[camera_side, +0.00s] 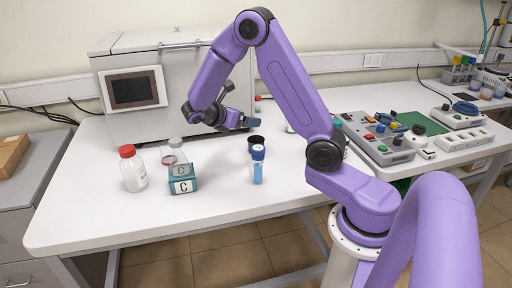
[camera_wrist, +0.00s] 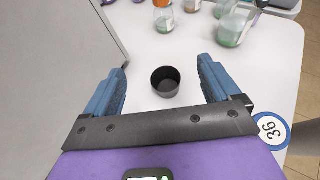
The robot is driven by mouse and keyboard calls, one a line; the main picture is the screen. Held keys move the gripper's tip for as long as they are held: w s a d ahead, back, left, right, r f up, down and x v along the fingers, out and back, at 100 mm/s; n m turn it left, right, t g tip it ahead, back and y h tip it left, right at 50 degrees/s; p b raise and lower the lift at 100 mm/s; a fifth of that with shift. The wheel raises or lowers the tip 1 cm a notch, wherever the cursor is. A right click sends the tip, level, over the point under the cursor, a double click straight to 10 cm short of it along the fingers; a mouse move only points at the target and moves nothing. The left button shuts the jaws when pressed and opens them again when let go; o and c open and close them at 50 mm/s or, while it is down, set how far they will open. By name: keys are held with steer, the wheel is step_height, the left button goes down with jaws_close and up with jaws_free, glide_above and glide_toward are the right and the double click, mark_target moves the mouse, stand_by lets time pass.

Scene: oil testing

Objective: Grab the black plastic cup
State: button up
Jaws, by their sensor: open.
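The black plastic cup (camera_wrist: 166,82) stands upright and open at the top on the white table. In the wrist view it lies between and just beyond the two blue fingers of my gripper (camera_wrist: 163,84), which are wide apart and empty.
A red-capped bottle (camera_side: 133,170), a glass container (camera_side: 178,150) and a teal block marked C (camera_side: 183,180) stand left of the cup. A large grey machine (camera_side: 150,85) is behind. Several containers, including a greenish jar (camera_wrist: 232,30), stand beyond the cup in the wrist view.

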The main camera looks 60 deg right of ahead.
glide_toward(261, 140)
steer(key=shift+x, duration=3.65)
steer(key=shift+w, duration=0.15)
steer(key=c, duration=1.1)
